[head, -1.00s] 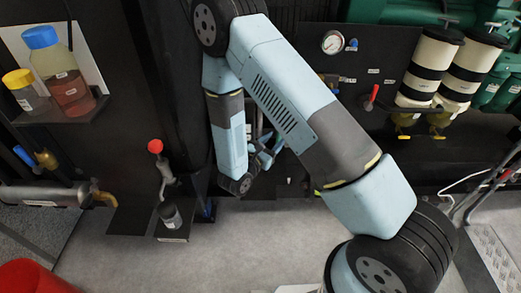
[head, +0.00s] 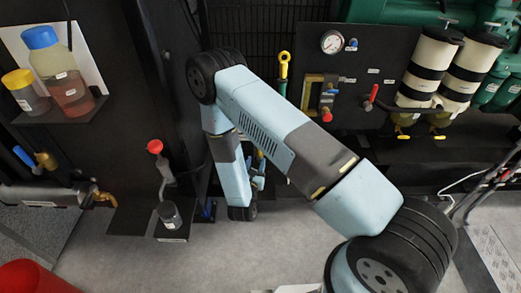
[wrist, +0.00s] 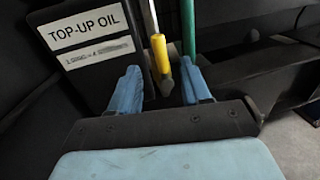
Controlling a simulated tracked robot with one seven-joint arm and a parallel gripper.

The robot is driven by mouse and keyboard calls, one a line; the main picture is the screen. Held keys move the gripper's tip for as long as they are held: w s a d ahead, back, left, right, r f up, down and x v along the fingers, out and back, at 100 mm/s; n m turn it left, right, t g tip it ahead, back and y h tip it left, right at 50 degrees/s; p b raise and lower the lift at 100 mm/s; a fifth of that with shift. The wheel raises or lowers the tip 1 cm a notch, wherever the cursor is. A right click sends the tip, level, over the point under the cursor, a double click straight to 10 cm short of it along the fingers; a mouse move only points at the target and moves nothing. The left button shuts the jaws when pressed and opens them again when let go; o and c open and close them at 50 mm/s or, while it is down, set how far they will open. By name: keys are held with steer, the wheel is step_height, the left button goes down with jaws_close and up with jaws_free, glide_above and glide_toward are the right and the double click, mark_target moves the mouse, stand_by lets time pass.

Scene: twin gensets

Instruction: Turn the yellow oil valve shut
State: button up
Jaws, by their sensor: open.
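In the wrist view, the yellow valve handle (wrist: 160,54) points toward the camera beside a green pipe (wrist: 188,28) and below a pale rod. My gripper (wrist: 160,66) is open, its blue fingers to the left and right of the handle. I cannot tell whether either finger touches it. In the head view, my gripper (head: 257,170) is low behind my arm and mostly hidden. The valve there is largely hidden too.
A "TOP-UP OIL" sign (wrist: 92,42) is left of the fingers. In the head view, a red-knobbed lever (head: 155,147) stands to the left. Grey floor lies below.

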mark_target(259, 151)
steer(key=x, duration=0.8)
steer(key=shift+w, duration=0.2)
jaws_close()
steer(key=shift+d, duration=0.15)
